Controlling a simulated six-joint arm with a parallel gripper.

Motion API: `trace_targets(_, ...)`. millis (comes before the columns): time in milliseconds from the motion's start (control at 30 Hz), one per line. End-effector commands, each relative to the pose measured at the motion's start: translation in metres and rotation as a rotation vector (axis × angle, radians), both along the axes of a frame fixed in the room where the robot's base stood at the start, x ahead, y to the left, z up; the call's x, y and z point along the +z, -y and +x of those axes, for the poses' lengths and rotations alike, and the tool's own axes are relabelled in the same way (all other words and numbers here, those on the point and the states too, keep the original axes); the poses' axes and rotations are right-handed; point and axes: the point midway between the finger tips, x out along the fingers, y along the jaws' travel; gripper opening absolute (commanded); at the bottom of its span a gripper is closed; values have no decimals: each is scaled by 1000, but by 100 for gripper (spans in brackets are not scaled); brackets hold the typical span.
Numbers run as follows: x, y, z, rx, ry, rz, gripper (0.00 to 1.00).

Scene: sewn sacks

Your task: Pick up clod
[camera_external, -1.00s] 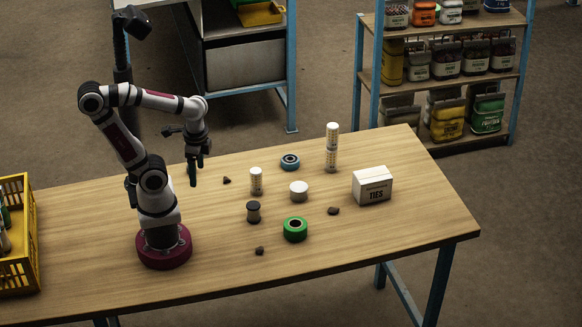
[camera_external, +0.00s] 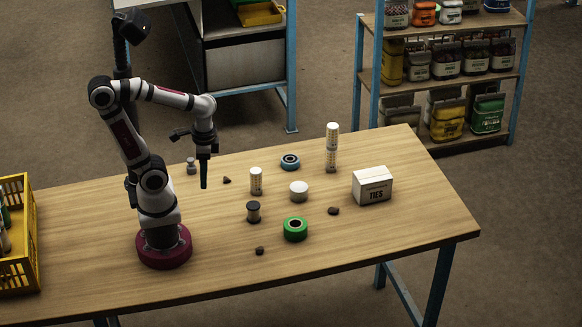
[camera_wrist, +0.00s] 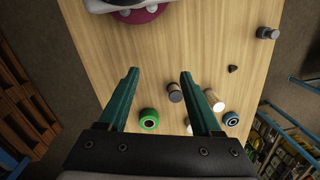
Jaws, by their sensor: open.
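Several small dark brown clods lie on the table. One clod (camera_external: 227,180) is just right of my gripper (camera_external: 204,184), another clod (camera_external: 333,210) is near the white box, and a third clod (camera_external: 259,251) is near the table's front. In the wrist view one clod (camera_wrist: 233,69) lies to the right of both fingers. My gripper (camera_wrist: 160,73) is open and empty, its green fingers pointing down above the table. The other two clods cannot be made out in the wrist view.
A grey metal piece (camera_external: 191,166) stands behind my gripper. White cylinder (camera_external: 256,181), dark spool (camera_external: 253,212), green roll (camera_external: 295,229), white disc (camera_external: 299,191), blue roll (camera_external: 290,162), tall white stack (camera_external: 332,148) and TIES box (camera_external: 372,186) stand to the right. A yellow crate (camera_external: 33,235) is at left.

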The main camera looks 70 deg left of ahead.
Motion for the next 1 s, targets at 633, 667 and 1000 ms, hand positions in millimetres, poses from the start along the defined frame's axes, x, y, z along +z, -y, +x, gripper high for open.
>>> trace_targets(633,-131,68,128,1612,-275,-246,65)
trace_targets(667,-138,71,127,1612,-274,-245,65)
trace_targets(1000,-194,84,126,1610,-271,-246,65)
